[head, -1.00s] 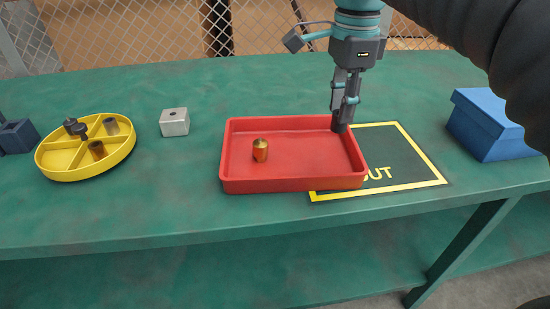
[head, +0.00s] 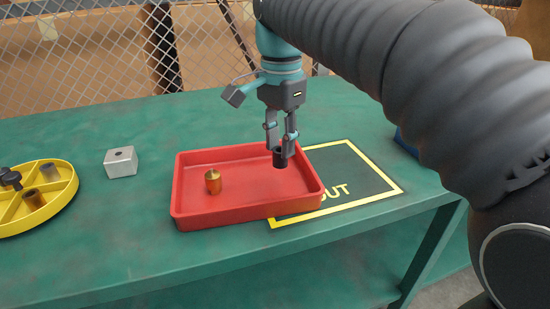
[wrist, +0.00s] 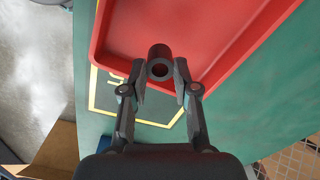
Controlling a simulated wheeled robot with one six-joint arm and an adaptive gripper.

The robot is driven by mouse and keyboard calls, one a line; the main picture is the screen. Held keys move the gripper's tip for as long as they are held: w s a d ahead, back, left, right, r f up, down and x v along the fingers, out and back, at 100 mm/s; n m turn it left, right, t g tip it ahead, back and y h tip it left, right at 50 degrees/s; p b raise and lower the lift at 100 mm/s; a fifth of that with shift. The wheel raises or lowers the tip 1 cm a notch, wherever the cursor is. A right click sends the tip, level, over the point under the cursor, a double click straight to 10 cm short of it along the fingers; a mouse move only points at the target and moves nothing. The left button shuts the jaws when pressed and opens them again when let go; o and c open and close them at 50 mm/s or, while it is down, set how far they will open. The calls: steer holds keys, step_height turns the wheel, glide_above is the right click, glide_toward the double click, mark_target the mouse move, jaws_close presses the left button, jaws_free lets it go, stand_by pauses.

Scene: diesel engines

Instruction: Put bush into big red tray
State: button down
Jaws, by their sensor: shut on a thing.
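The bush is a short dark hollow cylinder (head: 279,157). My gripper (head: 281,150) is shut on it, and it hangs over the right part of the big red tray (head: 185,222). In the wrist view the bush (wrist: 160,54) sits between the fingertips with its round bore facing the camera, and the tray (wrist: 225,70) lies beyond it. I cannot tell whether the bush touches the tray floor. A brass-coloured cylindrical part (head: 213,183) stands inside the tray on the left.
A yellow divided tray (head: 62,205) with several metal parts is at the left edge. A grey block with a hole (head: 121,162) stands between the trays. A yellow-framed mat marked OUT (head: 355,175) lies at right. A blue box (head: 405,143) is mostly hidden behind my arm.

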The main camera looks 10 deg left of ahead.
steer(key=shift+w+a+f, duration=0.45)
steer(key=shift+a+f, duration=0.15)
steer(key=shift+a, duration=0.15)
steer(key=shift+f+b, duration=0.4)
steer(key=shift+f, duration=1.5)
steer(key=shift+f, duration=0.1)
steer(key=c, duration=0.9)
jaws_free()
step_height(320, 180, up, 12)
steer(key=p, duration=0.2)
steer(key=shift+p, duration=0.4)
